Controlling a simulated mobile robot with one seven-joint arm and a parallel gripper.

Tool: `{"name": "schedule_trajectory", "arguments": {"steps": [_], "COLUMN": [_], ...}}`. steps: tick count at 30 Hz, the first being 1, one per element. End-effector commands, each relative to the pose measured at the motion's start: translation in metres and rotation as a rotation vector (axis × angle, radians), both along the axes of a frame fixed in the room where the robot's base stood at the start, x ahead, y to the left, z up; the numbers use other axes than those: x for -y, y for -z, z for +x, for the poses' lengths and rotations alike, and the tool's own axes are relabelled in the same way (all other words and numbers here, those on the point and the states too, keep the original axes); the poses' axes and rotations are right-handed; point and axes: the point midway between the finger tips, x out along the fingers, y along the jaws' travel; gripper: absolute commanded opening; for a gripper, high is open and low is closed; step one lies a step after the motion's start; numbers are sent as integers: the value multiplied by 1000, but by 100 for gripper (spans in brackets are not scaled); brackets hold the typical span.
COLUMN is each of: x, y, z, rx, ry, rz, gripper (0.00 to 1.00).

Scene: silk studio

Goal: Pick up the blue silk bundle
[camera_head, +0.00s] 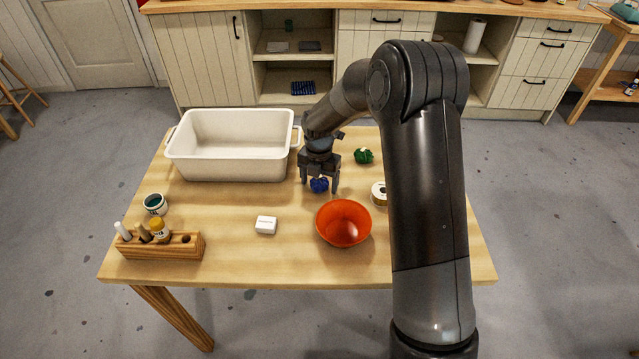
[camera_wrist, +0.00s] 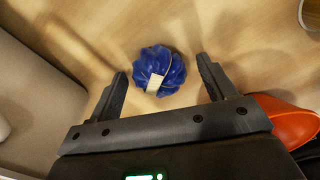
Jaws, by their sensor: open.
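The blue silk bundle (camera_head: 319,185) is a small, round, gathered blue piece on the wooden table. In the wrist view the bundle (camera_wrist: 160,72) shows a pale band across it. My gripper (camera_head: 320,188) points down at the bundle in the head view, with a finger to each side of it. In the wrist view the open fingers of my gripper (camera_wrist: 163,82) stand left and right of the bundle, with clear gaps. The bundle lies about between the tips, slightly beyond them. Whether the fingers reach down to its height I cannot tell.
A white bin (camera_head: 228,178) stands close on the left, an orange bowl (camera_head: 343,224) just in front. A green bundle (camera_head: 364,156) and a round tin (camera_head: 379,193) are to the right. A white box (camera_head: 266,225) and a wooden rack (camera_head: 160,246) lie nearer on the table (camera_head: 220,270).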

Motion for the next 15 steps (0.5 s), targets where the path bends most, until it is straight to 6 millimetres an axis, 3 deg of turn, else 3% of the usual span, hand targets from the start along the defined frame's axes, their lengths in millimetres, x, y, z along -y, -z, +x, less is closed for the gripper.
{"name": "schedule_trajectory", "arguments": {"steps": [5, 15], "x": [0, 0], "y": [0, 0], "z": [0, 0], "rx": [0, 0], "ry": [0, 0], "rz": [0, 0], "gripper": [76, 49]}}
